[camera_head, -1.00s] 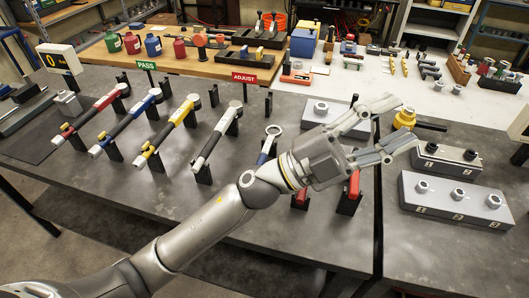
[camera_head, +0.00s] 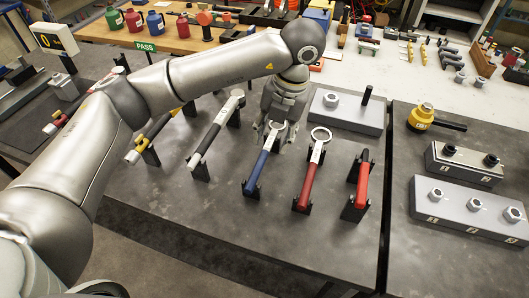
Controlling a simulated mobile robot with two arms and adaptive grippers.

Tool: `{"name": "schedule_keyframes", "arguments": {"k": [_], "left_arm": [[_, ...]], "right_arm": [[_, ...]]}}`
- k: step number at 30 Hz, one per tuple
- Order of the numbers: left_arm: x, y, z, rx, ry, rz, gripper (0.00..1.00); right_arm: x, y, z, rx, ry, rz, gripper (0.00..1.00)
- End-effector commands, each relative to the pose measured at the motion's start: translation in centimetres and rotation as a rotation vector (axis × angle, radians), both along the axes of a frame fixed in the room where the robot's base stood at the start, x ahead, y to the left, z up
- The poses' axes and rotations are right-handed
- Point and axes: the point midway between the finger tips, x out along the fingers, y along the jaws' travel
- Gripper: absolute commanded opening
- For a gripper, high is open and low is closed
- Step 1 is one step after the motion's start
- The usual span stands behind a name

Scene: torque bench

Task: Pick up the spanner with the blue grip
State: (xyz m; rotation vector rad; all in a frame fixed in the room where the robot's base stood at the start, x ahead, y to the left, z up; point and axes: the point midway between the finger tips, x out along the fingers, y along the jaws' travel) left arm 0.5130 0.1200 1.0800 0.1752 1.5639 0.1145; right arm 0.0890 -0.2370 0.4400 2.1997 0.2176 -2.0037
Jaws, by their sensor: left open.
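The spanner with the blue grip (camera_head: 258,170) rests on a black stand on the grey bench, its open-ended head pointing away from me. My left gripper (camera_head: 277,130) points down at the far end of this spanner, around or just behind its head. Its fingertips are partly hidden, and I cannot tell whether they touch the spanner. The gripper is open, and the spanner still lies on its stand. My right gripper is not in view.
A red-grip ring spanner (camera_head: 308,178) and another red-handled tool (camera_head: 362,186) stand close on the right. A white-and-black torque wrench (camera_head: 217,132) is on the left. My left arm hides other wrenches.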

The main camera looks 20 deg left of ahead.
Motion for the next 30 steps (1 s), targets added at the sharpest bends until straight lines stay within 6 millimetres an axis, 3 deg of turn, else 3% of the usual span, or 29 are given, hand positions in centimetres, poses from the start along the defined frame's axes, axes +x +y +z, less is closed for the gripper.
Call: {"name": "schedule_keyframes", "arguments": {"k": [9,14,24,30], "left_arm": [[0.1,1.3,-4.2,0.015,0.001,0.007,0.44],[0.1,1.6,-5.2,0.014,0.0,0.007,0.44],[0.4,2.9,-9.4,0.012,0.002,0.005,0.44],[0.5,3.0,-10.1,0.012,-0.001,0.005,0.44]], "right_arm": [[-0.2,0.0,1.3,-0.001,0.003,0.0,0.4],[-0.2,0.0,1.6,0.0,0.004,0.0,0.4],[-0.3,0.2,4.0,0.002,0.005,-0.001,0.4],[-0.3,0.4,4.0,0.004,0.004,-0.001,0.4]]}}
